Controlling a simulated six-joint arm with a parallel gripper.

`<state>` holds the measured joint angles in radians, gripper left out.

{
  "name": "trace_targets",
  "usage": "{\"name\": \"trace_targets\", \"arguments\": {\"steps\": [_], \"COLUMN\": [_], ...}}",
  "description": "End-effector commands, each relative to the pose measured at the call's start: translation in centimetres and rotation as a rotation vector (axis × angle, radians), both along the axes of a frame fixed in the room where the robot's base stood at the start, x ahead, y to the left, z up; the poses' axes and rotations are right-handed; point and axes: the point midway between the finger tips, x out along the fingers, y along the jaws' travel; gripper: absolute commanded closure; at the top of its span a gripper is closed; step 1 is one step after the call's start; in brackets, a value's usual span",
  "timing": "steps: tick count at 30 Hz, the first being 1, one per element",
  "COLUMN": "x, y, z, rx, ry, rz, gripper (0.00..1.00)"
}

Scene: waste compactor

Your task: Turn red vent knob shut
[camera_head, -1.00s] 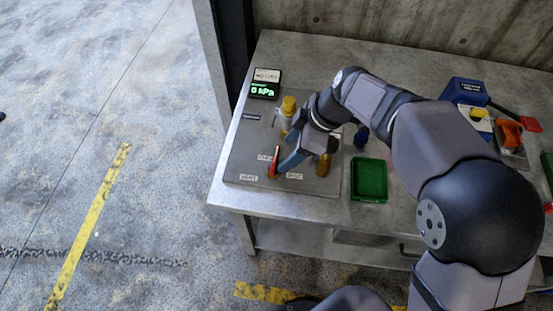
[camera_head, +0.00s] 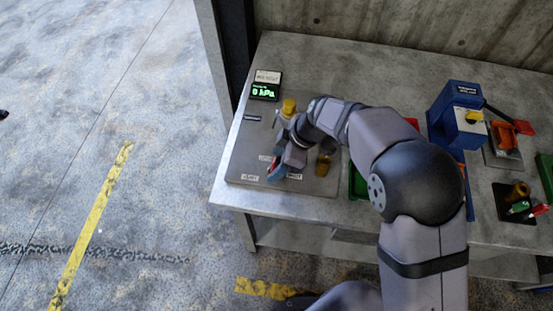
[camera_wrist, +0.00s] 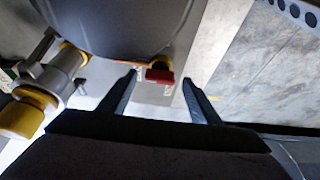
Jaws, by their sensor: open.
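The red vent knob (camera_wrist: 160,75) shows in the wrist view, ahead of and between my two open fingers. In the head view only a little of the red knob (camera_head: 275,163) shows beside my gripper, which hides most of it. My gripper (camera_head: 277,171) is over the front left part of the steel panel (camera_head: 240,160). In the wrist view my gripper (camera_wrist: 158,98) is open, with a dark finger on each side and nothing held. Whether a finger touches the knob cannot be told.
A display (camera_head: 264,91) reads 0 kPa at the back of the panel. A yellow-capped valve (camera_head: 288,107) stands behind my gripper, and a brass fitting (camera_head: 323,164) to its right. A green tray (camera_head: 358,184), partly hidden, and a blue press (camera_head: 458,118) stand further right.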

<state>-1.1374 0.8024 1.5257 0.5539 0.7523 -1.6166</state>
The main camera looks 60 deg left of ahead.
Motion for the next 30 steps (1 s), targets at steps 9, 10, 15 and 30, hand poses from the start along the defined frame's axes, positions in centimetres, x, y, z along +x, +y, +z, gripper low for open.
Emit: {"name": "trace_targets", "arguments": {"steps": [9, 10, 15, 30], "x": [-0.17, -0.17, -0.16, -0.18], "y": [0.19, 0.19, 0.17, 0.16], "z": [-0.64, -0.64, -0.63, -0.76], "rx": [0.001, 0.001, 0.001, 0.002], "ry": [-0.001, -0.001, -0.001, -0.002], "rz": [0.0, 0.0, 0.0, -0.055], "gripper": [0.42, 0.42, 0.66, 0.83]}}
